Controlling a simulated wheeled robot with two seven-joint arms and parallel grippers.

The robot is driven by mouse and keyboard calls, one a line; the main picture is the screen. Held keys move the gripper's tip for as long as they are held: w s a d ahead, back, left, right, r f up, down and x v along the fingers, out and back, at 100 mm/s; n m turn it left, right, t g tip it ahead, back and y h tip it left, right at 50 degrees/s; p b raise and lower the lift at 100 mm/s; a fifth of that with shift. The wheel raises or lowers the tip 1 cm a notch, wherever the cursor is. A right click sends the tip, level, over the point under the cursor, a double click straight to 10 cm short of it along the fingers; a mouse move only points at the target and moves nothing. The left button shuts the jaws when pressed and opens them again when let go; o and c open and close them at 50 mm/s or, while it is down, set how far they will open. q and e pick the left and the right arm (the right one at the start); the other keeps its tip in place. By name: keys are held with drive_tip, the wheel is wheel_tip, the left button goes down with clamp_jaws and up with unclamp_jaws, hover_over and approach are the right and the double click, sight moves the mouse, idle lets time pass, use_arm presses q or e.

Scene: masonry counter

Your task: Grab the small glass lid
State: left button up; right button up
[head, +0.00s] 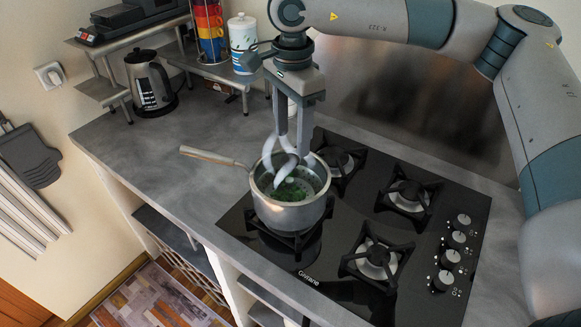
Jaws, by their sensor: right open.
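A steel pot (291,214) with a long handle sits on the front-left burner of the black cooktop. Green contents (296,190) show inside it, and pale, curling steam rises above. I cannot make out a small glass lid; steam and my gripper cover part of the pot's opening and the area behind it. My right gripper (292,140) is open and points down just above the back of the pot, its fingertips partly behind the steam. My left gripper is not in view.
The cooktop (333,270) has several burners with raised grates and knobs (452,258) at the right. A kettle (149,83), a white canister (243,43) and stacked colored cups (210,30) stand at the back left. The grey counter (165,155) left of the pot is clear.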

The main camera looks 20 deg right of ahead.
sight(291, 158)
drive_tip(key=shift+f, duration=0.25)
drive_tip(key=shift+s+a+f+p, duration=0.1)
drive_tip(key=shift+a+f+p, duration=0.05)
drive_tip(key=shift+f+p, duration=0.55)
wheel_tip(291, 158, down, 3)
drive_tip(key=shift+r+p, duration=0.15)
drive_tip(key=shift+p, duration=0.8)
drive_tip(key=shift+f, duration=0.55)
clamp_jaws()
